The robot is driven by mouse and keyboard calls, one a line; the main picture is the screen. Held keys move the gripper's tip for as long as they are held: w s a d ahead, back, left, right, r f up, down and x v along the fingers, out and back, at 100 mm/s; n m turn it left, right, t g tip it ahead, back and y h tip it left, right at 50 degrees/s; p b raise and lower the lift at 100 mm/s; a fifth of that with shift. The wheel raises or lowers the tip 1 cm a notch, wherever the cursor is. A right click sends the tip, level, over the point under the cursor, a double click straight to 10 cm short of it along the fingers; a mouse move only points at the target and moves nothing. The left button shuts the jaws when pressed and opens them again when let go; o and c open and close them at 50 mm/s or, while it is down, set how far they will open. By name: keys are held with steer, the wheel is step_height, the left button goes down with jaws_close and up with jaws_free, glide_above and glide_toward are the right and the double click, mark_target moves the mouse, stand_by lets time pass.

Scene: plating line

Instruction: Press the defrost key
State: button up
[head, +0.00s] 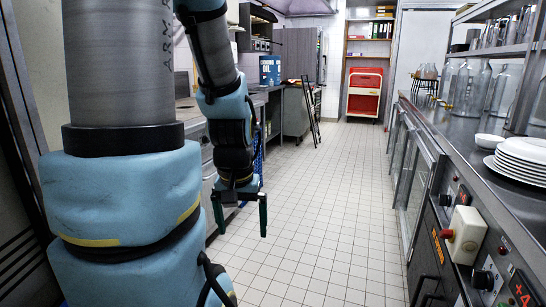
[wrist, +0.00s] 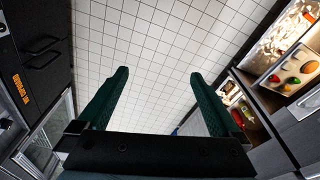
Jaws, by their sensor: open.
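My gripper (head: 241,231) hangs in mid-air over the tiled aisle in the head view, fingers pointing down. It is open and empty; in the wrist view the two dark green fingers (wrist: 159,75) stand wide apart with only floor tiles between them. No key that I can read as defrost shows in either view. In the head view, a control panel with knobs and a red lit display (head: 521,290) runs along the right counter front, cut off at the lower right. A beige box with a red button (head: 447,234) is on that front. My gripper is well away from both.
The white tiled floor (head: 310,190) is clear down the aisle. A steel counter (head: 440,112) on the right bears stacked plates (head: 520,160) and glass bottles (head: 462,88). A red and white cart (head: 364,93) stands at the far end. In the wrist view, food trays (wrist: 292,72) lie right.

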step_height(320, 180, up, 5)
steer(key=p, duration=0.3)
steer(key=shift+r, duration=0.2)
